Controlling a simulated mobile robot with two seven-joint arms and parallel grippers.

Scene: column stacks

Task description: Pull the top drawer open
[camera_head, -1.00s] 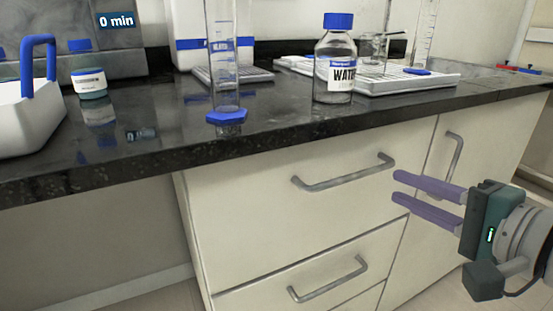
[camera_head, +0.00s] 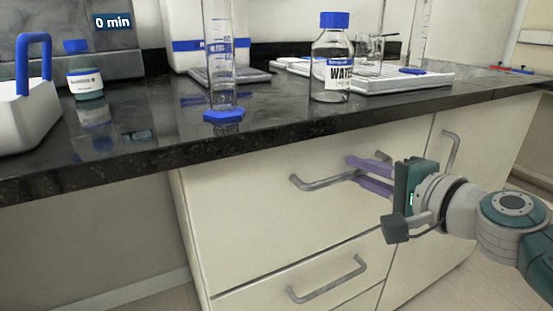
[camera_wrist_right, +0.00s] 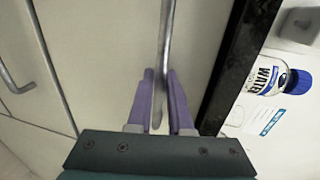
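The top drawer (camera_head: 250,215) has a cream front and sits closed under the dark counter. Its grey bar handle (camera_head: 312,184) runs across the upper part of the front. My right gripper (camera_head: 358,170) has its two purple fingers around the handle's right part, one above and one below, with a gap between them. In the right wrist view the handle (camera_wrist_right: 167,35) passes between the two fingers (camera_wrist_right: 161,78), which look open and not clamped on it. The fingers hide part of the handle in the head view. My left gripper is not in view.
A lower drawer with its own handle (camera_head: 328,284) is below, and a cabinet door handle (camera_head: 449,152) is to the right.

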